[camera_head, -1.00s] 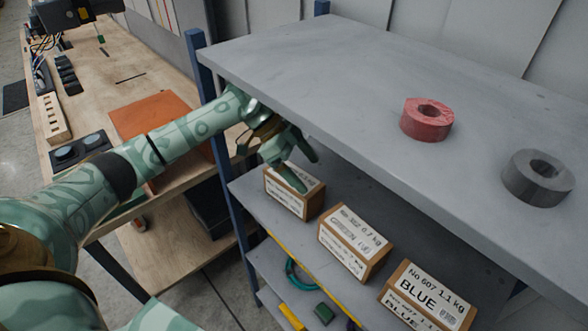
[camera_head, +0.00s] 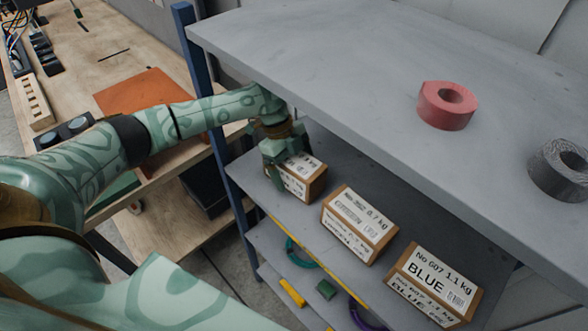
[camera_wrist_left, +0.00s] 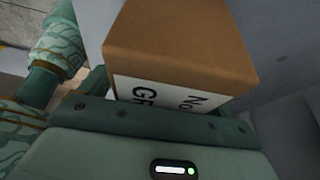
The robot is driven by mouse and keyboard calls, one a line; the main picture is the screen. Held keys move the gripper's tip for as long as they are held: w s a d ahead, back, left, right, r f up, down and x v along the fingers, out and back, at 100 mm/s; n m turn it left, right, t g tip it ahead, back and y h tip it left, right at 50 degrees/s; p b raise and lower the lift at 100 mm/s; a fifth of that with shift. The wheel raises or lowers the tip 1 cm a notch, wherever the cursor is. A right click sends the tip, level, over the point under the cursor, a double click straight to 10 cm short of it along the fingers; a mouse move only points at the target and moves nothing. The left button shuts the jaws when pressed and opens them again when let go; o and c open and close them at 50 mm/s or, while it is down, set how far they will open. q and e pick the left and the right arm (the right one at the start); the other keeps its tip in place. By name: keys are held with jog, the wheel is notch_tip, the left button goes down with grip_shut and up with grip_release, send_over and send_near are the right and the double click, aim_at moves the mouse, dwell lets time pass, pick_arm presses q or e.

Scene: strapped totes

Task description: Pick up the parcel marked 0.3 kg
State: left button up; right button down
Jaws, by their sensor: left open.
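The leftmost parcel (camera_head: 315,184) is a brown box with a white label on the middle shelf. My left gripper hides part of its label now; the wording ending in "3 kg" shows only in the earlier head view. In the left wrist view the parcel (camera_wrist_left: 180,45) fills the upper middle, with "No" and "GR" readable. My left gripper (camera_head: 284,168) is open at the parcel's left end, pointing down, its fingers over the box. Whether they touch it I cannot tell. My right gripper is not in view.
A 0.7 kg parcel (camera_head: 357,224) and a 1.1 kg parcel marked BLUE (camera_head: 434,283) stand to the right on the same shelf. The grey top shelf (camera_head: 340,70) overhangs, bearing a red roll (camera_head: 440,112) and a dark roll (camera_head: 560,178). A blue post (camera_head: 205,90) is close to my arm.

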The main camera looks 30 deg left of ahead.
pick_arm(q)
jog(key=c, duration=1.3)
jog(key=shift+o, duration=0.2)
